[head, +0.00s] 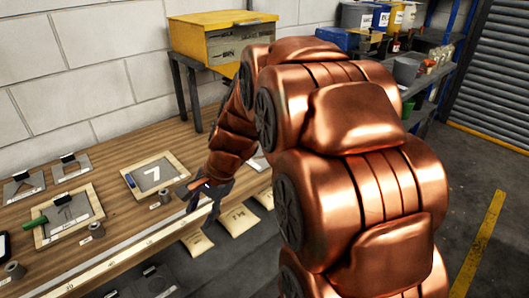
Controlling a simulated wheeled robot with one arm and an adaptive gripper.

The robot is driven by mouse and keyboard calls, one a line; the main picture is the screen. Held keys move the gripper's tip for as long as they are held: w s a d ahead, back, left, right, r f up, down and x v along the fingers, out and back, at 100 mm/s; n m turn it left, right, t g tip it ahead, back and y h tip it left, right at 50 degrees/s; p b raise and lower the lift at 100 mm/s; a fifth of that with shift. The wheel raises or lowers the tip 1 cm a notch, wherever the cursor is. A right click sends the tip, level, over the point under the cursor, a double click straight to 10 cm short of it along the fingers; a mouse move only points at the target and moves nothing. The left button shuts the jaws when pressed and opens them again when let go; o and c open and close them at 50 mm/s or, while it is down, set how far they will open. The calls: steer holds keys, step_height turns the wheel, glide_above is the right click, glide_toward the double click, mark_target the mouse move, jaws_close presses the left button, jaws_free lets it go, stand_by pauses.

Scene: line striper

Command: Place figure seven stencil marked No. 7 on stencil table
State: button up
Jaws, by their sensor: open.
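A wooden-framed grey panel with a white figure 7 (152,176) lies on the long wooden bench. I cannot tell whether this is the stencil, and no "No. 7" marking can be read. My gripper (194,196) is open near the front edge of the bench, to the right of and in front of that panel. Nothing shows between its fingers. A pale flat piece (261,161) shows partly behind my arm, mostly hidden. Grey plates with black clips (22,186) (71,167) lie at the left of the bench. No stencil table can be told apart from the bench.
Tan bags (238,219) lie below the bench. A yellow box (220,36) stands behind; shelves with buckets (365,16) are at back right. My arm hides the centre.

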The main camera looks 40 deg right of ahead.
steer(key=w+d+m+t, duration=0.2)
steer(key=w+d+m, duration=0.3)
steer(key=w+d, duration=0.15)
steer(key=m+t+h+p, duration=0.3)
steer(key=m+t+h, duration=0.15)
steer(key=m, duration=1.15)
glide_toward(261, 153)
steer(key=d, duration=0.1)
steer(key=d+r, duration=0.2)
steer(key=d, duration=0.1)
steer(key=shift+s, duration=0.25)
steer(key=shift+d+p+x, duration=0.15)
steer(key=shift+p+x, duration=0.15)
steer(key=shift+x, duration=1.6)
steer(key=shift+d+p+x, duration=0.2)
steer(key=shift+p+x, duration=0.1)
steer(key=shift+x, duration=1.6)
steer(key=shift+s+f, duration=0.1)
jaws_close()
